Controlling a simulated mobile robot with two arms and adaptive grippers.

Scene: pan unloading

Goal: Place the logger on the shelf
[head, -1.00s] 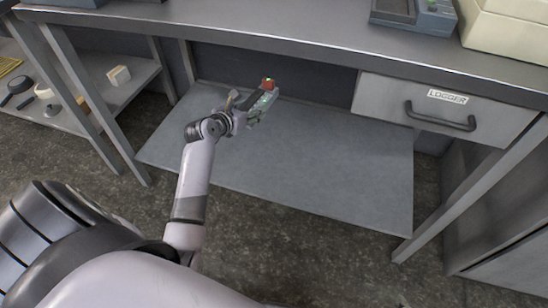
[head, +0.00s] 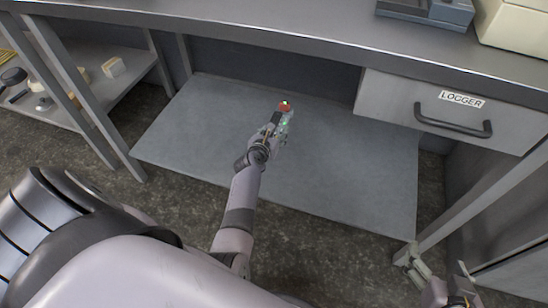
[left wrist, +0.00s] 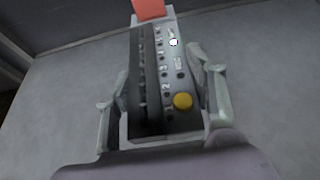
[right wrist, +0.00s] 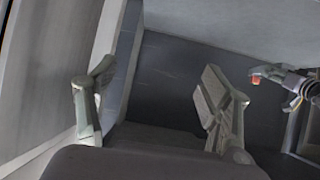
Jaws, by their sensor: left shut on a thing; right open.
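The logger (left wrist: 160,75) is a small grey box with a red end, a yellow button and a row of small labelled marks. My left gripper (head: 283,120) is shut on it, with one finger on each side in the left wrist view. The logger's red end (head: 285,106) points to the back in the head view. It is over the grey lower shelf (head: 350,170) under the bench; I cannot tell whether it touches the shelf. My right gripper (right wrist: 155,100) is open and empty, near the shelf's front right corner.
A drawer labelled LOGGER (head: 440,110) hangs under the bench top (head: 250,35), right of the open shelf. A side shelf (head: 100,95) at the left holds several small items. Bench legs stand at both sides. The lower shelf is otherwise clear.

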